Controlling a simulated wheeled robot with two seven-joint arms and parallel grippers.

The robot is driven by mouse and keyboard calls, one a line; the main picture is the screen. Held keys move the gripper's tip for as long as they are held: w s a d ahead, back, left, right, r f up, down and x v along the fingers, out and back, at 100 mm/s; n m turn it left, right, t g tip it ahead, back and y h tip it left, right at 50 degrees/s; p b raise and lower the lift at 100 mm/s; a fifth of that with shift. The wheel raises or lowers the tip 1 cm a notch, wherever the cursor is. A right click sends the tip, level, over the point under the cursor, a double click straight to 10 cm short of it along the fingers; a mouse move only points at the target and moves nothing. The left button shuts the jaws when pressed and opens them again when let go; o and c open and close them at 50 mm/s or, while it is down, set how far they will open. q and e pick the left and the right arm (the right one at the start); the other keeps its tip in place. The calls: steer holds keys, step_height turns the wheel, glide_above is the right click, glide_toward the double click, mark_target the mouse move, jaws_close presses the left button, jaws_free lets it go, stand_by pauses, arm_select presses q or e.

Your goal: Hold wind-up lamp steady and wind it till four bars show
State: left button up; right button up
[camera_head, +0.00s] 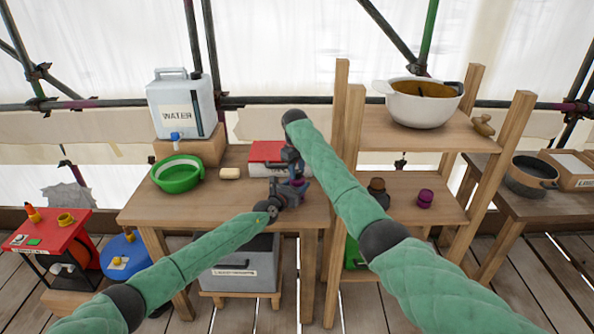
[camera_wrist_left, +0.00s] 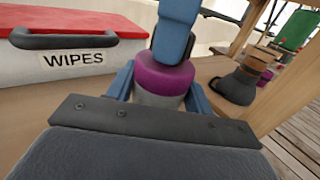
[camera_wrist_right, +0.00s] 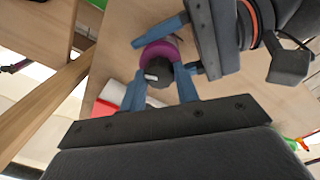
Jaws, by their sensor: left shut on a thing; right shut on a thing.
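The wind-up lamp (camera_wrist_left: 165,79), a small cylinder with a purple band and grey lower part, stands on the wooden bench; it is mostly hidden by my grippers in the head view. My left gripper (camera_wrist_left: 159,85) is shut around its body from the side, one blue finger on each side. My right gripper (camera_wrist_right: 160,80) comes from above and is shut on the lamp's dark top part (camera_wrist_right: 157,76), which has a white mark. The purple band also shows in the right wrist view (camera_wrist_right: 160,50). I cannot make out any charge bars.
A red-lidded wipes box (camera_head: 267,158) stands just behind the grippers. A green bowl (camera_head: 178,173), a soap bar (camera_head: 230,173) and a water container (camera_head: 181,103) are to the left. A wooden shelf post (camera_head: 340,120) rises close on the right, beside my right arm.

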mark_target(297, 170)
steer(key=m, duration=0.6)
steer(key=shift+w+r+m, duration=0.1)
steer(key=shift+w+m, duration=0.05)
steer(key=shift+m, duration=0.15)
steer(key=m, duration=0.6)
steer(key=shift+g, duration=0.3)
steer(key=m, duration=0.6)
steer(key=shift+m, duration=0.4)
steer(key=m, duration=0.6)
steer(key=o, duration=1)
steer(key=shift+d, duration=0.1)
steer(key=r, duration=1.2)
steer(key=shift+w, duration=0.3)
